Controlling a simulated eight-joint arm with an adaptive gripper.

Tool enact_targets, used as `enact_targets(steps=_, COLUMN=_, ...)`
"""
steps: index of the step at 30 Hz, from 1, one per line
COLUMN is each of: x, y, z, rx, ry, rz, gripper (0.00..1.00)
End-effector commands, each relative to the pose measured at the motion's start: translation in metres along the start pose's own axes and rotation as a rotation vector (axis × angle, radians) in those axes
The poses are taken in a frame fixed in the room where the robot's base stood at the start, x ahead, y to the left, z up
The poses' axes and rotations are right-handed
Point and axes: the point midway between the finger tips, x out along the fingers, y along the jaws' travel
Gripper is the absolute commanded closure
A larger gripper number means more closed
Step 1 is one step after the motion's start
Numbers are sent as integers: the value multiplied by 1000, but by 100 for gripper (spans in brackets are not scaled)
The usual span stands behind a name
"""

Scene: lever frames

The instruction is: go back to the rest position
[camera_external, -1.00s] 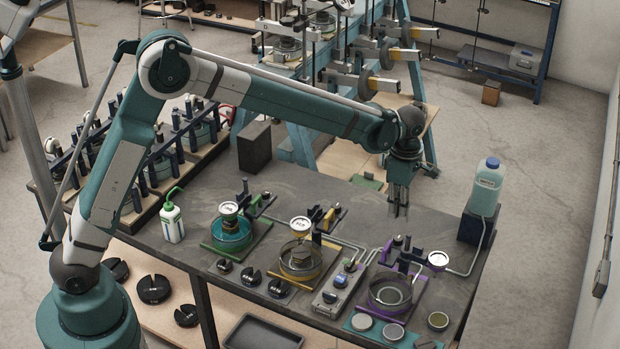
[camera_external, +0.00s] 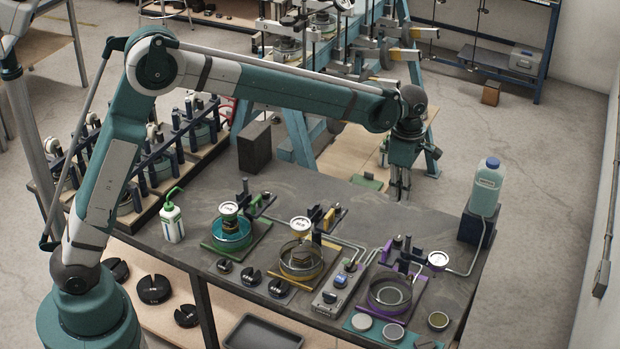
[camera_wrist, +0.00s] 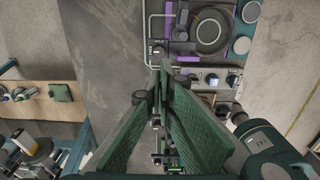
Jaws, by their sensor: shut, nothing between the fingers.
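My gripper (camera_external: 399,196) hangs pointing down above the back right part of the dark workbench. It is shut and empty, and nothing touches it. In the wrist view its fingers (camera_wrist: 165,75) meet near the middle, with the bench below them. The purple dish apparatus (camera_external: 390,292) sits on the bench in front of the gripper, and it also shows at the top of the wrist view (camera_wrist: 210,28). The gripper is clear of it.
A bottle (camera_external: 487,186) stands on a dark block at the bench's right end. Yellow (camera_external: 301,262) and green (camera_external: 231,236) dish stations, a control box (camera_external: 337,290) and a squeeze bottle (camera_external: 172,221) stand along the bench. A dark block (camera_external: 254,147) stands at the back. The blue frame (camera_external: 300,140) rises behind.

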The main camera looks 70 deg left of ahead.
Motion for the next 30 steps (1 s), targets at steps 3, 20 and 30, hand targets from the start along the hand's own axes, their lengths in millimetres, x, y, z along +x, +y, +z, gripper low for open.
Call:
enact_targets(steps=3, x=-3, y=-4, z=-3, rx=19, ry=-3, rz=4, gripper=100)
enact_targets(steps=20, x=-47, y=-59, z=-46, rx=367, ry=-52, rz=83, gripper=100)
enact_targets(steps=30, x=-70, y=-102, z=-81, rx=627, ry=-71, rz=153, gripper=100)
